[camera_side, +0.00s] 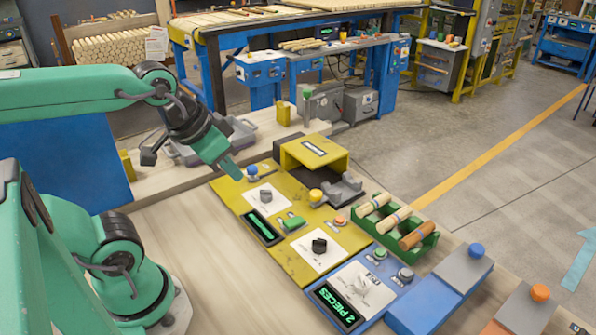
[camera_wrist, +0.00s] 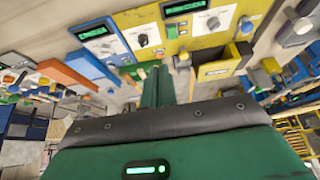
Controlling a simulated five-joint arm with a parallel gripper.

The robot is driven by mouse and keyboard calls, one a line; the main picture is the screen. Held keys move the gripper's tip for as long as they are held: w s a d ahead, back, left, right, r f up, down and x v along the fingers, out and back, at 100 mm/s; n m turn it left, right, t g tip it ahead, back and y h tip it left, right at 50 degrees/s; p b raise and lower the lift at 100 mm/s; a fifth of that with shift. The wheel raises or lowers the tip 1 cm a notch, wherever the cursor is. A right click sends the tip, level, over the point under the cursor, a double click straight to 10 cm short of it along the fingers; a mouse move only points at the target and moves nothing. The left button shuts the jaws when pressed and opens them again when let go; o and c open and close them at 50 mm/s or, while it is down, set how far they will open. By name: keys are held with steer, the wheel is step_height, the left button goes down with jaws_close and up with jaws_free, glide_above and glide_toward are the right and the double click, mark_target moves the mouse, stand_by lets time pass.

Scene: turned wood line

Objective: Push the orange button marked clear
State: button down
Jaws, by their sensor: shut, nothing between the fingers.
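In the side view a small orange button (camera_side: 340,220) sits near the right edge of the yellow panel (camera_side: 300,268), close to the green rack. The labels by both are too small to read, so I cannot tell which is marked clear. My gripper (camera_side: 232,174) is shut and empty, angled down above the panel's far left corner, near a blue button (camera_side: 252,171) and apart from both orange buttons. Its shut fingers (camera_wrist: 157,82) also show in the wrist view.
The yellow panel carries a yellow button (camera_side: 315,196), a green rocker (camera_side: 291,222) and a black knob (camera_side: 319,245). A yellow hood (camera_side: 316,150) stands behind. A green rack (camera_side: 394,230) holds turned wood pieces. A blue panel (camera_side: 382,272) stands in front. The bench at left is clear.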

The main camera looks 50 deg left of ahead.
steer(key=n+g, duration=0.6)
steer(key=n, duration=1.2)
glide_above(340, 219)
step_height(340, 219, down, 8)
steer(key=shift+f, duration=0.25)
step_height(340, 219, down, 14)
steer(key=shift+r, duration=0.15)
stand_by(0.4)
